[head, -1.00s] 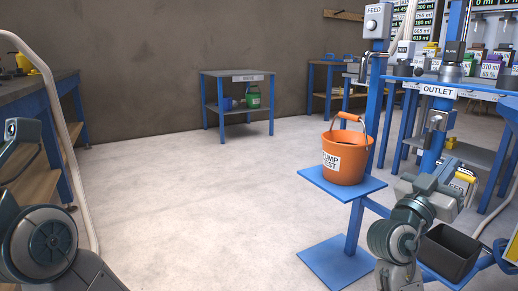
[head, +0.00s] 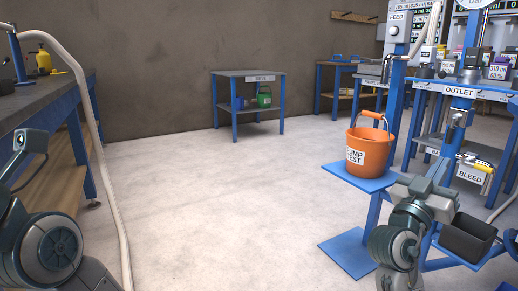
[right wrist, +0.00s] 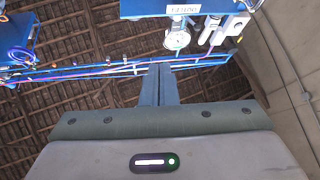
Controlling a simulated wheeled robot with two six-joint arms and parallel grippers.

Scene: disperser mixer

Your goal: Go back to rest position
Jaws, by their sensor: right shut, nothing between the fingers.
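My right gripper (head: 441,163) is raised at the right of the head view, in front of the outlet stand, and its fingers look small there. In the right wrist view its fingers (right wrist: 158,86) are together with nothing between them, pointing up toward the ceiling. My left arm (head: 45,250) is folded at the lower left of the head view; its gripper does not show.
An orange bucket (head: 370,150) stands on a blue platform (head: 362,181) left of my right arm. A dark open bin (head: 467,240) is close by that arm. A workbench (head: 50,110) and pale hose (head: 105,180) are at left. The middle floor is clear.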

